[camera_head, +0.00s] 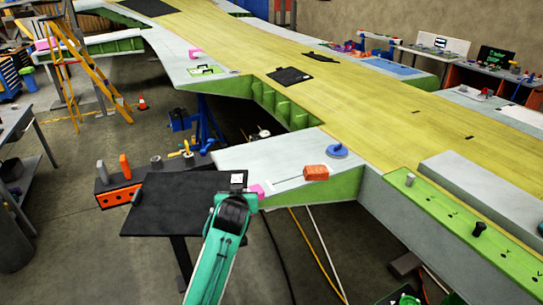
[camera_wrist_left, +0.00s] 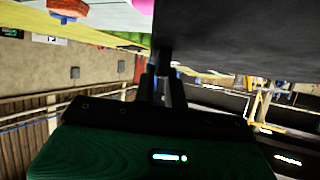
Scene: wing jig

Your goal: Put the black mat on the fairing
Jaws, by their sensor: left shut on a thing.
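The black mat (camera_head: 178,205) is a flat dark sheet, held out roughly level beside the pale green-edged wing panel. It fills the upper right of the left wrist view (camera_wrist_left: 240,40). My left gripper (camera_head: 238,181) is shut on the mat's right edge; its fingers also show in the left wrist view (camera_wrist_left: 163,68). The pale panel (camera_head: 250,158), which looks like the fairing, is just right of and behind the mat. The mat hides part of what is below it. My right gripper is not in view.
On the pale panel are an orange block (camera_head: 316,172), a blue round tool (camera_head: 337,151) and a pink piece (camera_head: 257,190) at its near corner. An orange toolbox (camera_head: 117,193) stands left of the mat. Another black mat (camera_head: 289,76) lies on the yellow wing.

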